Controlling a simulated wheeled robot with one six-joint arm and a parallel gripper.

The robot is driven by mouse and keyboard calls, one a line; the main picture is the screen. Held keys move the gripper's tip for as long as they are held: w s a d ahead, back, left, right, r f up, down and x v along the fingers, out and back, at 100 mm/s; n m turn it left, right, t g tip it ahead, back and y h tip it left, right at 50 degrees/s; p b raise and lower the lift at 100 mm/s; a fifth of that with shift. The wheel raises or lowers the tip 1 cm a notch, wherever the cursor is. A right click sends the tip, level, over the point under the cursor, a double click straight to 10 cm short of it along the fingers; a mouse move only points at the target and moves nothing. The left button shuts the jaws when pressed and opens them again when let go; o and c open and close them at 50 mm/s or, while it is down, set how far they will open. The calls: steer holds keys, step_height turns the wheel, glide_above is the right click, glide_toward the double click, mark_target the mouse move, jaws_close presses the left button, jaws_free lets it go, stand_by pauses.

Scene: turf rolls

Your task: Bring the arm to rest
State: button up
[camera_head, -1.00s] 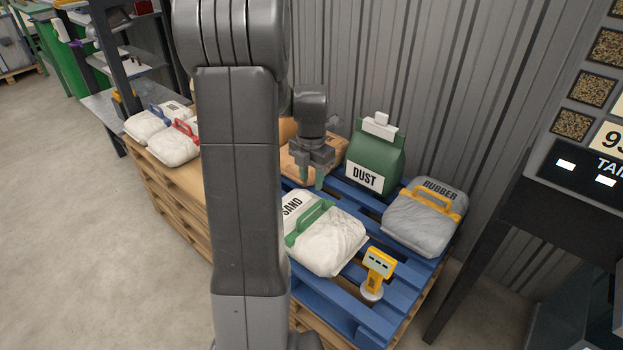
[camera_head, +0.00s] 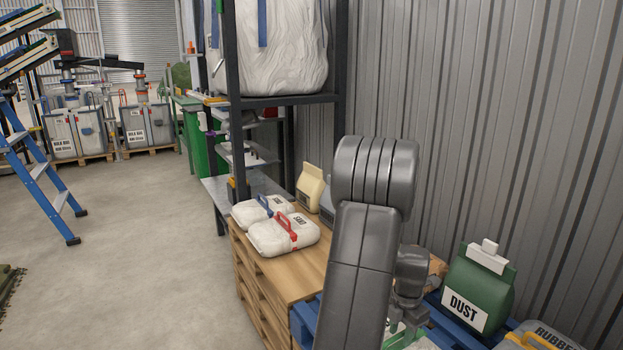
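My arm (camera_head: 362,260) rises from the bottom of the view, folded at the elbow, and stands in front of the blue pallet. My gripper (camera_head: 402,330) hangs down behind the forearm, low over the blue pallet. It is partly hidden by the arm, and its fingers are small and unclear, so I cannot tell whether they are open. A white bag (camera_head: 425,343) shows at the bottom edge below it, mostly cut off. The green DUST bag (camera_head: 478,290) stands upright to the right of my gripper.
White bags with a red handle (camera_head: 283,236) and a blue handle (camera_head: 255,212) lie on the wooden stack (camera_head: 293,275) to the left. The grey RUBBER bag (camera_head: 545,335) is at lower right. A corrugated wall (camera_head: 480,120) stands close behind. The floor (camera_head: 140,260) at left is mostly clear.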

steer(key=shift+r, duration=0.9)
